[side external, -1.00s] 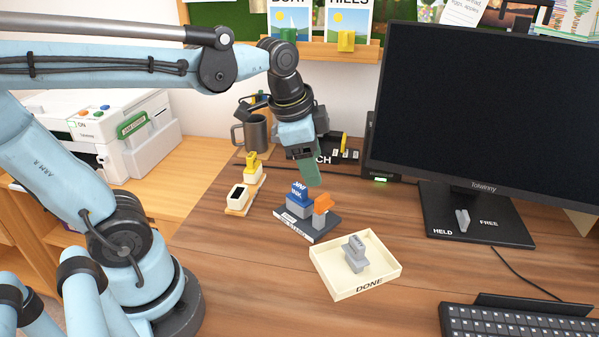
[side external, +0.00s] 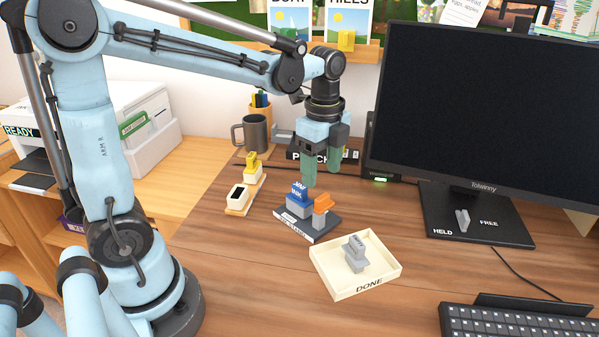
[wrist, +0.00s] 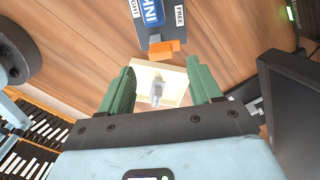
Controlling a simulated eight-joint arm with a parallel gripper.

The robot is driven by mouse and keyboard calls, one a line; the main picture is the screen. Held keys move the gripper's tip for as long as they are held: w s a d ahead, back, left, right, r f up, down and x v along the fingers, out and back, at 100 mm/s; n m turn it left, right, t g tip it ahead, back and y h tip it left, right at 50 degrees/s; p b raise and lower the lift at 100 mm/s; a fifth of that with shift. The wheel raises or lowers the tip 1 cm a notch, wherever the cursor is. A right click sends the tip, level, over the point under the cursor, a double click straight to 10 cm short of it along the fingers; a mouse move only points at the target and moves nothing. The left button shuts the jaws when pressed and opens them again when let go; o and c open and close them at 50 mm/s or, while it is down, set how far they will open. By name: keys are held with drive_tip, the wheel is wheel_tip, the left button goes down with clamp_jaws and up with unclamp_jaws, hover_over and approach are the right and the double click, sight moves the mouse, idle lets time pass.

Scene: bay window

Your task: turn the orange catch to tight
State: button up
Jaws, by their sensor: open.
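The orange catch (side external: 322,204) sits at the right end of a small dark base (side external: 320,231) beside a blue block (side external: 300,197). In the wrist view the orange catch (wrist: 164,48) lies beyond my fingertips, across the end of the blue block (wrist: 152,12) marked with partly cut-off letters. A label ending in "GHT" (wrist: 137,8) is on one side of the base and "FREE" (wrist: 179,15) on the other. My gripper (side external: 322,178) is open and points down above the catch, apart from it. Its green fingers also show in the wrist view (wrist: 160,78), with nothing held.
A cream tray marked DONE (side external: 336,287) with a grey piece (side external: 355,254) stands in front of the base. The monitor (side external: 480,110) and its foot are at right, the keyboard (side external: 520,318) front right.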

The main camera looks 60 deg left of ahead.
sight(324, 202)
drive_tip(key=shift+f, duration=3.15)
drive_tip(key=shift+c, duration=0.5)
drive_tip(key=c, duration=1)
